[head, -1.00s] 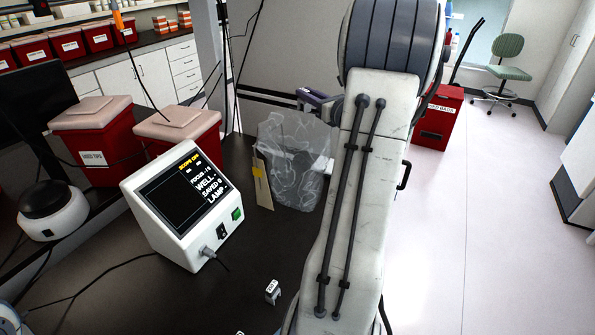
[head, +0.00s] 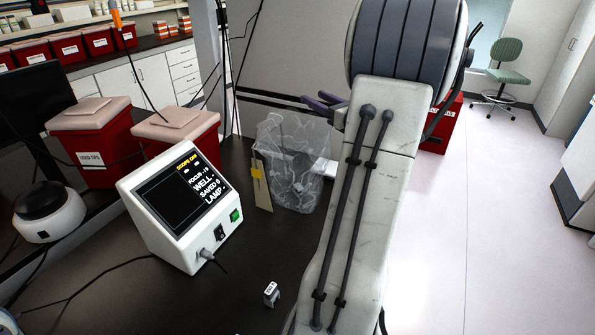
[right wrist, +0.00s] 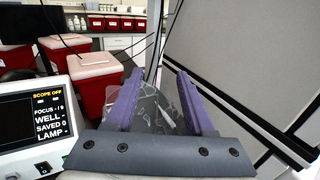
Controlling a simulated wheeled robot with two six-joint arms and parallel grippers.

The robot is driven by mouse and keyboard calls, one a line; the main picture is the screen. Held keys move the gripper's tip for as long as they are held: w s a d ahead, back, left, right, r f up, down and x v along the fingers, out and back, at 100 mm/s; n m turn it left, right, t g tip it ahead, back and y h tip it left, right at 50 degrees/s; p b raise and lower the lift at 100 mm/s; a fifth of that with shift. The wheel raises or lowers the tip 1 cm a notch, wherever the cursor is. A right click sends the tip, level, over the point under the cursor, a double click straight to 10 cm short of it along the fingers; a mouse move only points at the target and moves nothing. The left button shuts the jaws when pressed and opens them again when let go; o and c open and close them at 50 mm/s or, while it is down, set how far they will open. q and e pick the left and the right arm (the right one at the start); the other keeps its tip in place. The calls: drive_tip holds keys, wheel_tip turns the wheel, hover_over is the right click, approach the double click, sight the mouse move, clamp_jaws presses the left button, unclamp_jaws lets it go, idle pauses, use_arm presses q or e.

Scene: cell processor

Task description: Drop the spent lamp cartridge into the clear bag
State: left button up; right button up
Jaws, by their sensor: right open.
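The clear bag (head: 290,185) stands open on the dark bench behind the instrument. Pale shapes show through it, but I cannot tell whether a cartridge is among them. A small grey-white block with a label (head: 271,293) lies on the bench near the front; it looks like a lamp cartridge, and I cannot read its label. My right gripper (head: 324,103) has purple fingers and is beyond the bag's upper right, partly hidden by my arm. In the right wrist view its fingers (right wrist: 158,98) are apart and empty, with the bag (right wrist: 150,112) beyond and between them. My left gripper is not in view.
A white instrument (head: 182,205) with a lit screen reading SCOPE OFF stands left of the bag. A tan tag (head: 262,182) is at the bag's left side. Red bins (head: 92,145) stand behind the instrument.

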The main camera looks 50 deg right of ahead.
drive_tip(key=s+a+b, duration=0.1)
drive_tip(key=s, duration=0.5)
drive_tip(key=shift+a, duration=0.15)
drive_tip(key=w+a+f+n+g+y, duration=0.2)
drive_tip(key=w+a+n+y, duration=0.15)
drive_tip(key=a, duration=0.45)
drive_tip(key=w+a+f+n+g+y, duration=0.1)
drive_tip(key=w+a+f+n+y, duration=0.2)
drive_tip(key=a, duration=0.4)
drive_tip(key=w+a+f+n+g+y, duration=0.1)
drive_tip(key=w+a+n+g+y, duration=0.1)
drive_tip(key=a+n+y, duration=0.45)
drive_tip(key=s+a+f+n+g, duration=0.2)
drive_tip(key=a+f+n+g, duration=0.15)
drive_tip(key=a, duration=0.55)
drive_tip(key=s+a+f+n+g, duration=0.2)
drive_tip(key=a+n+g, duration=0.2)
drive_tip(key=a, duration=0.5)
drive_tip(key=s+a+f+n+g+h, duration=0.2)
drive_tip(key=s+n, duration=0.6)
drive_tip(key=n, duration=0.4)
drive_tip(key=s+a+f+n+g+h, duration=0.3)
drive_tip(key=s+a+n+h, duration=0.3)
drive_tip(key=s+n, duration=0.3)
drive_tip(key=a+f+n, duration=0.1)
drive_tip(key=n, duration=0.3)
drive_tip(key=shift+s+a+f+h, duration=0.25)
drive_tip(key=shift+a+f+h, duration=0.05)
